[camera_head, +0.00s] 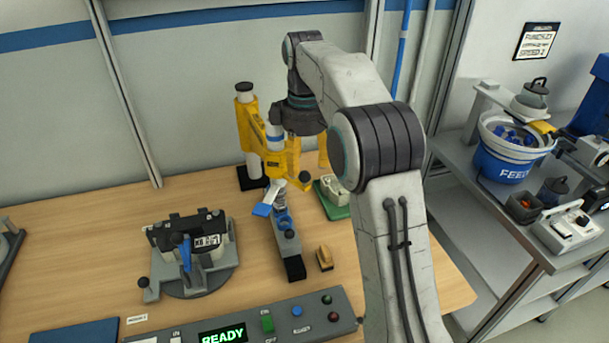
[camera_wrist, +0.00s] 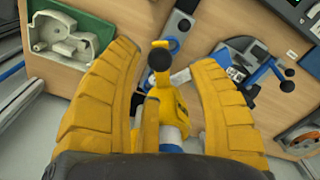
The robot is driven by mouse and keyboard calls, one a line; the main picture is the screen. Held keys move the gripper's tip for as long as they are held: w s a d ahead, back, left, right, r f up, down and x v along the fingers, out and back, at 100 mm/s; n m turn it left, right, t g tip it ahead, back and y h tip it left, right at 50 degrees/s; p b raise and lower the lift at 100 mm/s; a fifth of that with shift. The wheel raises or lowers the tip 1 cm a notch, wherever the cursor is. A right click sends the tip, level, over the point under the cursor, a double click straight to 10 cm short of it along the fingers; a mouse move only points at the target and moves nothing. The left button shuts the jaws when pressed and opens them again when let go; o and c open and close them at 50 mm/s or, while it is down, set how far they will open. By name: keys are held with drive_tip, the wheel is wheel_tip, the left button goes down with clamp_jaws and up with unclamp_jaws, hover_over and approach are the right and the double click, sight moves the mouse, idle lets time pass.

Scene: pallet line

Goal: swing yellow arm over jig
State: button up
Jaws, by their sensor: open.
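The yellow arm (camera_head: 250,130) stands on a post at the back of the bench. Its yellow head carries a white and blue tool pointing down near a small dark block (camera_head: 290,250) with a blue socket. The jig (camera_head: 195,250), a dark fixture with a blue lever on a round grey base, sits to the left and nearer; the head is not over it. My gripper (camera_wrist: 163,66) is open in the wrist view. Its ridged yellow fingers stand on both sides of the arm's head and black knob (camera_wrist: 159,58), with visible gaps. My arm hides part of the yellow arm.
A green tray (camera_head: 334,208) with a pale part lies right of the yellow arm. A small wooden-looking brush or block (camera_head: 325,258) and a control panel (camera_head: 300,311) reading READY are in front. A grey side bench (camera_head: 470,185) with a blue bucket stands right.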

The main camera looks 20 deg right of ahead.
sight(304, 172)
drive_tip(key=shift+f, duration=2.15)
clamp_jaws()
